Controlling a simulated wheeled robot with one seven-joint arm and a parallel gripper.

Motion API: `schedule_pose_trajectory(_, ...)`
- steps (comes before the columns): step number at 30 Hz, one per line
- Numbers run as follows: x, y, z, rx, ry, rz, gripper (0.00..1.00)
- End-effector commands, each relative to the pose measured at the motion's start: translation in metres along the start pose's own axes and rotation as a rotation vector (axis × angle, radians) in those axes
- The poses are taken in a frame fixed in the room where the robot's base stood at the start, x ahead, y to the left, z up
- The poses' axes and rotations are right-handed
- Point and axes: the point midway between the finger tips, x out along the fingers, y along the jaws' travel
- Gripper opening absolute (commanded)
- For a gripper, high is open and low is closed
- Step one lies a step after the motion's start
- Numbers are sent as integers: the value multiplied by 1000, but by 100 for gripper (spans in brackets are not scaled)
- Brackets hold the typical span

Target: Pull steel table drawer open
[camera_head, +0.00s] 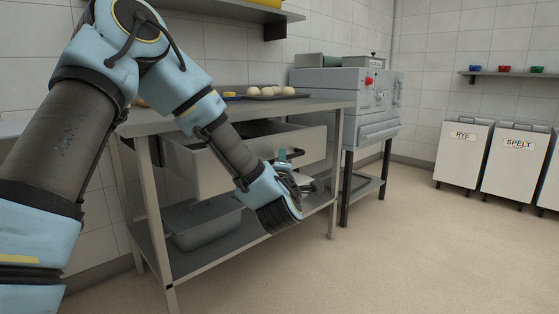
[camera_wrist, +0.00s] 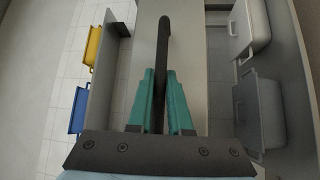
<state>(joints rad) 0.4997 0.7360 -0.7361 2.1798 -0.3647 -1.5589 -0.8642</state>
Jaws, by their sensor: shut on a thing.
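The steel table (camera_head: 300,105) stands against the wall. Its drawer (camera_head: 205,172) is a light grey box under the top and stands partly out, with its dark inside showing above the front panel. My gripper (camera_head: 283,156) is at the drawer front, partly hidden by my own wrist. In the wrist view, the teal fingers of my gripper (camera_wrist: 160,78) are shut on a black bar handle (camera_wrist: 164,38) in front of the pale drawer panel (camera_wrist: 188,60).
Grey tubs (camera_head: 207,226) sit on the table's lower shelf, below the drawer. Pale dough balls on a dark tray (camera_head: 272,96) lie on the tabletop. A grey machine (camera_head: 340,90) on a stand is at the right. The floor (camera_head: 400,240) in front is clear.

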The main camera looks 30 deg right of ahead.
Motion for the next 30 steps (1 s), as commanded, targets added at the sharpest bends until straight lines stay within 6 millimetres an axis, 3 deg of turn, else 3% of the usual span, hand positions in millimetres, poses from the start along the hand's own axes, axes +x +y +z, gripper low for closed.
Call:
schedule_pose_trajectory(4,0,-1,0,0,0,-2,0)
schedule_pose_trajectory(5,0,-1,0,0,0,-2,20)
schedule_pose_trajectory(12,0,-1,0,0,0,-1,47)
schedule_pose_trajectory(23,-7,0,0,1,-1,-1,47)
schedule_pose_trajectory(30,-48,-1,1,1,-3,-2,47)
